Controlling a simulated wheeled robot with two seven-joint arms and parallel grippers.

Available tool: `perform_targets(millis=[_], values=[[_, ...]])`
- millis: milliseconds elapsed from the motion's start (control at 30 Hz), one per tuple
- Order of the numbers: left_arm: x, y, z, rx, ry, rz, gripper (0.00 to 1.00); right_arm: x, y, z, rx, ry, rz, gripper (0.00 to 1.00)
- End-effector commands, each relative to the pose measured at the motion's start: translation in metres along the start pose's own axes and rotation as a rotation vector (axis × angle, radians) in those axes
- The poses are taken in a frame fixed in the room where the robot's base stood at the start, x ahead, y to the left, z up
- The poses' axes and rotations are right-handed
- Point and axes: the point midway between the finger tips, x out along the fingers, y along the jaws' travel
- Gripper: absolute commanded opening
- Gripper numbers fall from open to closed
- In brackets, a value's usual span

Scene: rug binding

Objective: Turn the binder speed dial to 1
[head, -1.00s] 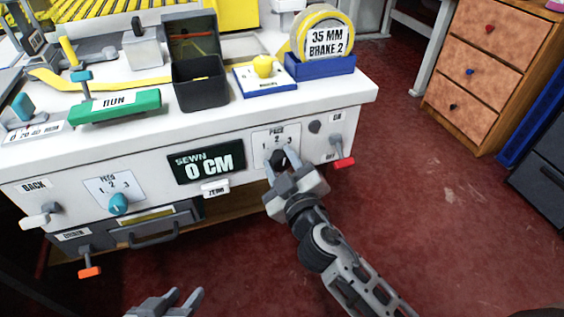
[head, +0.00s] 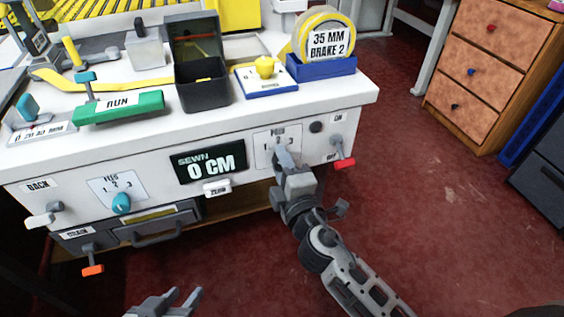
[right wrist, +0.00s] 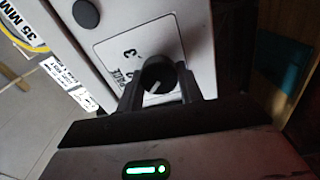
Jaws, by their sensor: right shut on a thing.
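The dark round dial knob sits on a white 1-2-3 plate (head: 290,142) on the bench front, right of the SEWN display. My right gripper (head: 284,158) hides most of this knob in the head view. In the right wrist view the knob (right wrist: 158,74) is between the two fingers of my right gripper (right wrist: 158,85), which is shut on it. A pale pointer line shows on the knob face. The digits 2 and 3 show on the plate; the 1 is not clear there. My left gripper (head: 176,302) is at the bottom edge, fingers apart and empty.
A second 1-2-3 dial with a blue knob (head: 121,202) is at the left of the front. A red-handled lever (head: 343,161) is close right of my right gripper. The SEWN display (head: 209,163) reads 0 CM, with a ZERO button (head: 216,188) below.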

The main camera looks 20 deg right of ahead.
Motion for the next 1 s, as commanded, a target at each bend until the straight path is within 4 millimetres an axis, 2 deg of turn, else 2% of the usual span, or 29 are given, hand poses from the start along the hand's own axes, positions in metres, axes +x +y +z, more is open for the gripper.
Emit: perform_targets(millis=[300, 800, 833, 900, 1000], values=[[-0.0033, 0.0002, -0.0013, -0.003, 0.007, -0.003, 0.36, 0.0006, 0.0006, 0.0004, -0.107, -0.001, 0.002, 0.14], [-0.0036, 0.0000, -0.0033, -0.004, 0.011, -0.004, 0.36, 0.0006, 0.0005, 0.0004, -0.127, -0.001, 0.003, 0.14], [-0.0035, 0.0000, -0.0035, -0.004, 0.011, -0.004, 0.36, 0.0006, 0.0005, 0.0005, -0.127, -0.001, 0.003, 0.39], [-0.0035, 0.0000, -0.0038, -0.004, 0.011, -0.004, 0.36, 0.0006, 0.0004, 0.0004, -0.127, -0.001, 0.002, 0.58], [-0.0033, -0.0001, -0.0045, -0.003, 0.013, -0.004, 0.36, 0.0005, 0.0002, 0.0003, -0.125, -0.001, 0.002, 0.58]])
